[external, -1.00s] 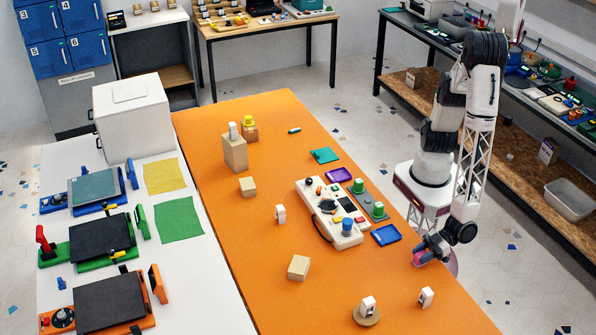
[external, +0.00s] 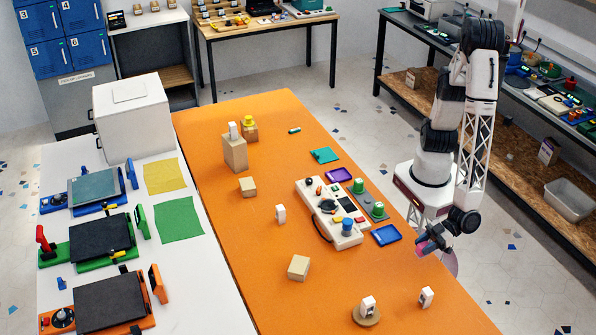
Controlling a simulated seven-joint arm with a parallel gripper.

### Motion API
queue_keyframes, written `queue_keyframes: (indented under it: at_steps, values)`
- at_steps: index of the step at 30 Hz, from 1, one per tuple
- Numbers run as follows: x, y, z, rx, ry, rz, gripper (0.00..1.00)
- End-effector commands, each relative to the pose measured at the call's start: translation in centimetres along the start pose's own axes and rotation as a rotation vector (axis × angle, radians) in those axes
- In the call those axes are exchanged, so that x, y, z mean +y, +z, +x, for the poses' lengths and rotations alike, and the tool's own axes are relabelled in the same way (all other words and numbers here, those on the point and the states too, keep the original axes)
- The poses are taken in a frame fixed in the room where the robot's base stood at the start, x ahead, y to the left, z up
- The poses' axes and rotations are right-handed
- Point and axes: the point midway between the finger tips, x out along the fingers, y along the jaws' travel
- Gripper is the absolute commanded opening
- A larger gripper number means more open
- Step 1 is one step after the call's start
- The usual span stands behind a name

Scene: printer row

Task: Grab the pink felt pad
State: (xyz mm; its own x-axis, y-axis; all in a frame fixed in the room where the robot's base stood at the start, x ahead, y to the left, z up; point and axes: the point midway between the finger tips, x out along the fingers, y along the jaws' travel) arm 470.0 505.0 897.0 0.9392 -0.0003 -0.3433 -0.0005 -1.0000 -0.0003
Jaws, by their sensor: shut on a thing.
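The pink felt pad (external: 428,247) is a small pink shape at the tips of my gripper (external: 428,244), near the right edge of the orange table. My gripper is shut on the pad and holds it a little above the tabletop. The fingers hide part of the pad, and its full outline is too small to tell.
A blue tray (external: 385,235) and a beige control panel (external: 334,211) lie left of my gripper. Two white blocks (external: 426,297) (external: 368,305) stand nearer the front edge, one on a round wooden disc. The orange table (external: 340,290) is clear between them.

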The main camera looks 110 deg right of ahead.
Motion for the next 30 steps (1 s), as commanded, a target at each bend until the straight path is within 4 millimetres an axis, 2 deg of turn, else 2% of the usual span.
queue_keyframes:
  at_steps: [6, 13, 19, 30]
  values:
    - [0.0, -2.6, -0.9, 0.002, -0.001, 0.003, 0.12]
    - [-0.1, -4.5, -1.7, 0.004, -0.003, 0.005, 0.12]
    - [-0.2, -5.1, -1.9, 0.004, -0.004, 0.005, 0.12]
    - [-0.1, -5.0, -1.9, 0.002, -0.003, 0.003, 0.12]
